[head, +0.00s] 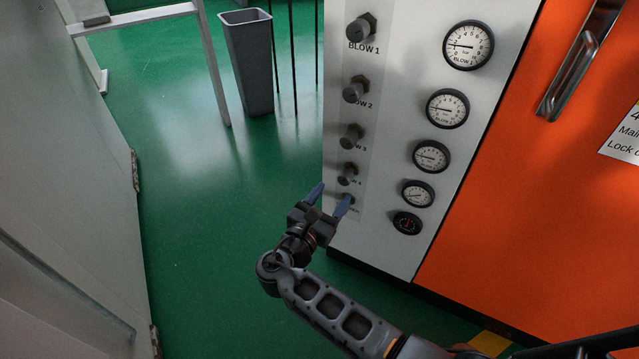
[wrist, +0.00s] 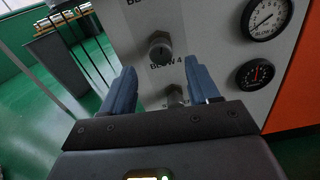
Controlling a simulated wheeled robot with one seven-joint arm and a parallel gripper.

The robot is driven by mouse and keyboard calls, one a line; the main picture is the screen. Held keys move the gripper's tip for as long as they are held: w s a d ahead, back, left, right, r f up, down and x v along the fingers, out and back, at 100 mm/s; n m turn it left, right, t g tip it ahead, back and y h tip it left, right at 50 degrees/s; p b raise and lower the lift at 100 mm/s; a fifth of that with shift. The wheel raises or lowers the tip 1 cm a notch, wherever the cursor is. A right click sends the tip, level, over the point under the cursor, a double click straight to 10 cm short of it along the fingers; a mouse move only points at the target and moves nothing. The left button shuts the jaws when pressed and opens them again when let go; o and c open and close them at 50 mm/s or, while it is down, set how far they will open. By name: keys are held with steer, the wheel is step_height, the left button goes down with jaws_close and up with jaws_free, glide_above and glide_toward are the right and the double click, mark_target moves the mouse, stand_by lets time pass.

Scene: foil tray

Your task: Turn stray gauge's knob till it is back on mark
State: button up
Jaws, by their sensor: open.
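The BLOW 4 gauge (head: 418,194) is a white dial; its needle points down-left, also in the wrist view (wrist: 268,17), unlike the near-level needles of the BLOW 1 (head: 468,45), BLOW 2 (head: 447,108) and BLOW 3 (head: 431,156) gauges.
A lower knob (wrist: 175,95) shows partly between my fingers. A black gauge (head: 407,222) sits below BLOW 4. An orange door (head: 530,200) with a handle (head: 570,75) stands right. A grey bin (head: 248,60) stands behind; green floor (head: 200,220) is clear at left.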

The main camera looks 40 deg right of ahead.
mark_target(343, 182)
steer(key=shift+b+x, duration=0.9)
steer(key=shift+x, duration=2.9)
steer(key=c, duration=1)
